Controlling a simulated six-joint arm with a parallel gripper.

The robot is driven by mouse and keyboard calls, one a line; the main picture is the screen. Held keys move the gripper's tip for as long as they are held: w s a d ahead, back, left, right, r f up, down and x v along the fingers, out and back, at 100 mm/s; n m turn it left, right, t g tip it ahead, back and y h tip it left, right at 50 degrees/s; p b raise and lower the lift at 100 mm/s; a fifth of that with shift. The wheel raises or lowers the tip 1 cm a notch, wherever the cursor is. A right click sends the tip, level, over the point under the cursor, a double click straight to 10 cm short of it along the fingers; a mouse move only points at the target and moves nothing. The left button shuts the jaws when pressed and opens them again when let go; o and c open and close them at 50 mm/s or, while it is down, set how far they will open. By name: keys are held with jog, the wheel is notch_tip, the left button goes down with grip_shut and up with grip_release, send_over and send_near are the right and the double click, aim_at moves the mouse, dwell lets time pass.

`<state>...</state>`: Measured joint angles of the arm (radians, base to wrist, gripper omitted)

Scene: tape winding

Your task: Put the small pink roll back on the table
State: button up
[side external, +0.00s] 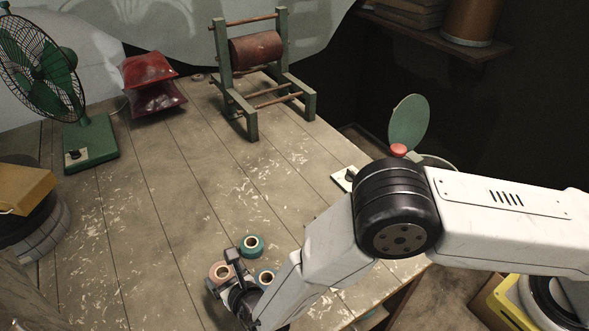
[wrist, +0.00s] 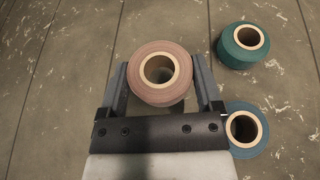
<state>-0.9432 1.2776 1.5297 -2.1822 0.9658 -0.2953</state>
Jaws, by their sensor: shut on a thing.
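The small pink roll (wrist: 160,98) has a tan core and sits upright, its hole facing up, between the two fingers of my gripper (wrist: 160,78). The fingers are shut on its sides. In the side view the pink roll (side external: 215,277) shows at the front of the wooden table (side external: 150,220), partly hidden by my gripper (side external: 222,268). I cannot tell whether its underside touches the tabletop.
A green roll (wrist: 229,50) and a blue roll (wrist: 240,151) stand close to the right of my gripper. A green fan (side external: 90,145), red bags (side external: 150,85) and a green-framed winder (side external: 250,130) stand farther back. The middle of the table is clear.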

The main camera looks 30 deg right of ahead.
jog(key=shift+w+a+f, duration=0.15)
jog(key=shift+w+f, duration=0.1)
jog(key=shift+f, duration=1.55)
jog(key=shift+f, duration=0.1)
jog(key=o, duration=1.1)
jog(key=shift+o, duration=0.2)
jog(key=shift+v, duration=3.85)
